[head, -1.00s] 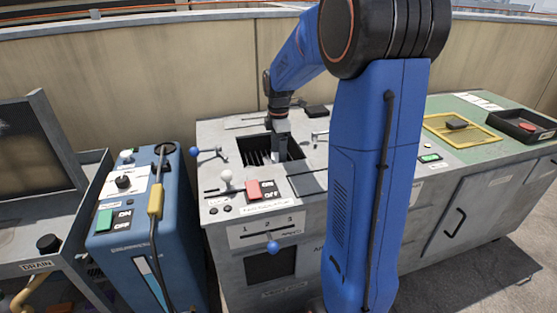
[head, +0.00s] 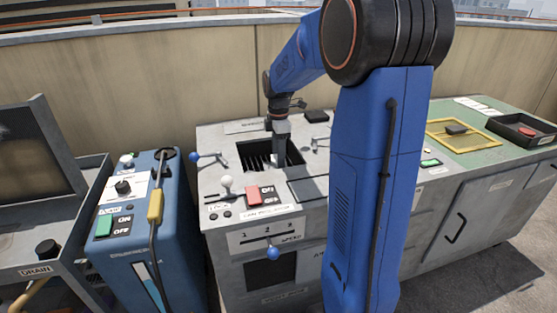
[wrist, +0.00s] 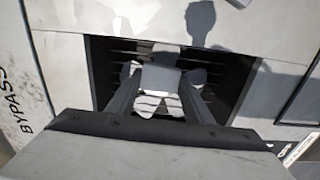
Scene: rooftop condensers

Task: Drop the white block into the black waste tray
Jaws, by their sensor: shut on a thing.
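My gripper (wrist: 160,84) is shut on the white block (wrist: 160,78), which sits between its two fingers in the wrist view. In the head view my gripper (head: 277,160) points down at the dark slatted opening (head: 254,153) in the grey cabinet top. The block is small there and mostly hidden by the fingers. I cannot tell its exact height relative to the opening. The black waste tray (head: 507,136) is at the far right on the green counter top, well away from my gripper. A red item (head: 527,132) lies in it.
A blue lever (head: 208,157), a white-knobbed lever (head: 227,184) and a red switch (head: 253,193) stand near the opening. A yellow-framed panel (head: 464,147) with a dark block lies left of the tray. A blue cabinet (head: 160,240) stands to the left.

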